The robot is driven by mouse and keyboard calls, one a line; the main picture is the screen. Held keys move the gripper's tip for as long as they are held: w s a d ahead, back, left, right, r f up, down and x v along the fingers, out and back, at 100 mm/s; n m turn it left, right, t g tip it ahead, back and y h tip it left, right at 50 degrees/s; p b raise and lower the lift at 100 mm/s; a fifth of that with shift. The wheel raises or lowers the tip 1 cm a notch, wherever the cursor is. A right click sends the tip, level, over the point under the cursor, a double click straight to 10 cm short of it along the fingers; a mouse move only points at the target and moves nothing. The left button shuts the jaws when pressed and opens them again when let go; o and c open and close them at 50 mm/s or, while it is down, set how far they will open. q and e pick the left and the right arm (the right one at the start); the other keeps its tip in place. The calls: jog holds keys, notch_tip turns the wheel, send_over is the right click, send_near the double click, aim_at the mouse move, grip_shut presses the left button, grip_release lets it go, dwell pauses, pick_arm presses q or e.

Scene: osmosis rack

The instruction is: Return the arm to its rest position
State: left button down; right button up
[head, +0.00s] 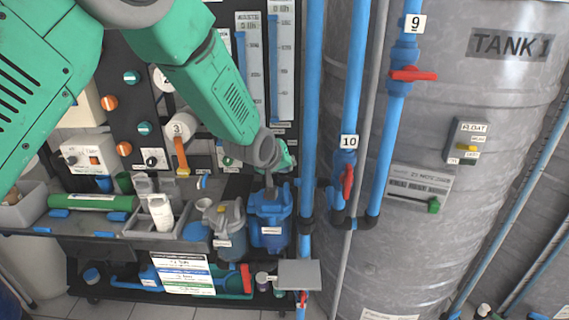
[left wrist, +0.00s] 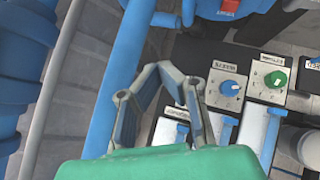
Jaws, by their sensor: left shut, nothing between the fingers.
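My green left arm (head: 215,90) comes in from the upper left of the head view and reaches across the front of the rack. Its left gripper (head: 284,157) is partly hidden behind the wrist, just above a blue filter housing (head: 269,215). In the left wrist view the left gripper (left wrist: 158,69) has its grey fingers drawn together with nothing held. A blue pipe (left wrist: 122,70) runs behind the fingers. My right gripper is not in view.
Vertical blue pipes with red valves 9 (head: 413,74) and 10 (head: 348,181) stand right of the gripper. Beyond them is the large grey tank (head: 455,220). A bench (head: 100,232) with a green cylinder (head: 95,202) and bottles lies below the arm. Control knobs (left wrist: 230,88) show in the left wrist view.

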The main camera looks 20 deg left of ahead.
pick_arm(q)
jog(key=s+a+f+m+g+b, duration=0.2)
jog(key=s+a+f+g+b, duration=0.15)
jog(key=s+f, duration=1.7)
jog(key=s+a+f+m+g, duration=0.1)
jog(key=s+f, duration=0.2)
jog(key=s, duration=0.5)
jog(key=s+a+f+m+g+y+b, duration=0.1)
jog(key=s+f, duration=0.3)
jog(key=s, duration=0.5)
jog(key=s+a+f+m+g+b, duration=0.1)
jog(key=s+a+f+g, duration=0.2)
jog(key=s, duration=0.6)
jog(key=shift+s+f+m, duration=0.15)
jog(key=shift+f+m, duration=0.15)
jog(key=shift+f, duration=0.3)
jog(key=shift+d+g, duration=0.1)
jog(key=shift+g, duration=0.15)
